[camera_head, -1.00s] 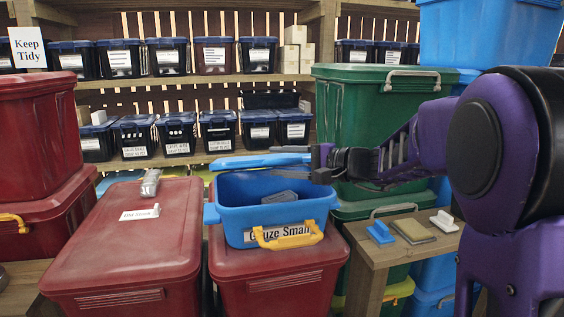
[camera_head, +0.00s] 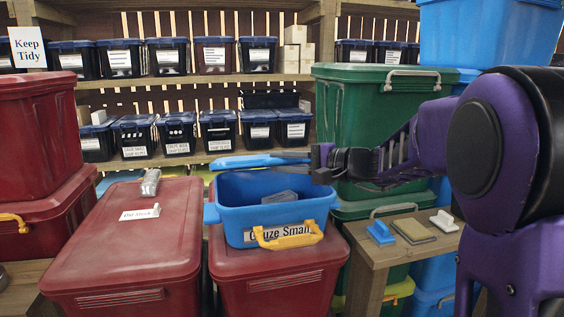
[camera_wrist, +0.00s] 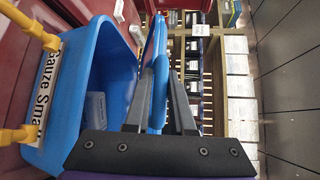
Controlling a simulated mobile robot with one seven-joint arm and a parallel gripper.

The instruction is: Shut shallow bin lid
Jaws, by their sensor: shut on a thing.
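The shallow blue bin (camera_head: 228,219) labelled "Gauze Small" stands open on a red bin, with its yellow latch handle (camera_head: 290,237) at the front. Its blue lid (camera_head: 245,161) is raised at the back of the bin, seen nearly edge-on. In the wrist view the lid (camera_wrist: 160,60) runs between the two fingers of my gripper (camera_wrist: 158,90). My gripper (camera_head: 284,157) reaches in from the right and is shut on the lid near its right end. A small grey, box-like item (camera_head: 280,197) lies inside the bin.
A closed red bin (camera_head: 130,245) with a metallic item on it stands to the left. Green bins (camera_head: 375,115) stand behind my arm. A wooden stand (camera_head: 385,255) with small items is at the right. Shelves of dark bins (camera_head: 175,135) line the back.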

